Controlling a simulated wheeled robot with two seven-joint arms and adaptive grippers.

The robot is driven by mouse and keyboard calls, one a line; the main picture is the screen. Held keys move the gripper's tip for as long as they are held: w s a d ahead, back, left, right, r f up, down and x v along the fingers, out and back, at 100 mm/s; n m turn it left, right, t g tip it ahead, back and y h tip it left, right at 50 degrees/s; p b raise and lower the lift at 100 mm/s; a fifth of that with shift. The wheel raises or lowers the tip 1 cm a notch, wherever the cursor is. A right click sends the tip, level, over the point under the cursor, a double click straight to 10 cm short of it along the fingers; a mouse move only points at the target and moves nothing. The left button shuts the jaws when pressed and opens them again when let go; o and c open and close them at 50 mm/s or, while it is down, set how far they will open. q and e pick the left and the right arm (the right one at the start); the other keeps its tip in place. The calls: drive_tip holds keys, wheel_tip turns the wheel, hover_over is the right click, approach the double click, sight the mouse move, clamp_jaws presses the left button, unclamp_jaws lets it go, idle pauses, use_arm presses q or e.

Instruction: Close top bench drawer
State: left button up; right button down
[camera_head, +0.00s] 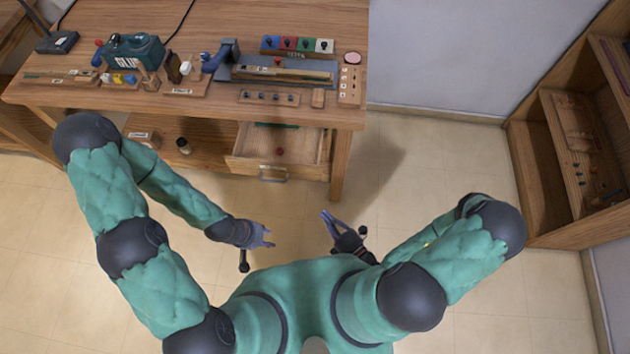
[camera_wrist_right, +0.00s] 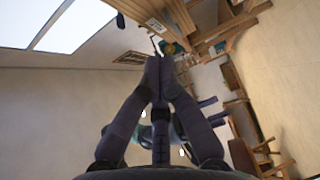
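The wooden bench (camera_head: 205,101) stands at the back left in the head view. Its drawer (camera_head: 245,157) is pulled out under the right part of the top, with a metal handle (camera_head: 273,174) on the front. A small reddish item and a green item show in or behind the drawer. My left gripper (camera_head: 266,237) is in front of the drawer, below the handle in the picture and apart from it; its fingers are too small to read.
The bench top holds a teal toolbox (camera_head: 135,50), colored blocks (camera_head: 297,45) and several small wooden boards. A dark bottle (camera_head: 183,146) stands on the lower shelf. A wooden shelf unit (camera_head: 540,160) is at the right. The floor (camera_head: 395,165) between them is clear.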

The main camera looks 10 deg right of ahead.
drive_tip(key=x, duration=0.4)
drive_tip(key=w+d+b+x, duration=0.1)
drive_tip(key=x, duration=0.3)
drive_tip(key=d+x, duration=0.1)
drive_tip(key=x, duration=0.3)
drive_tip(key=shift+w+d, duration=0.1)
drive_tip(key=shift+w, duration=0.35)
drive_tip(key=shift+w, duration=0.1)
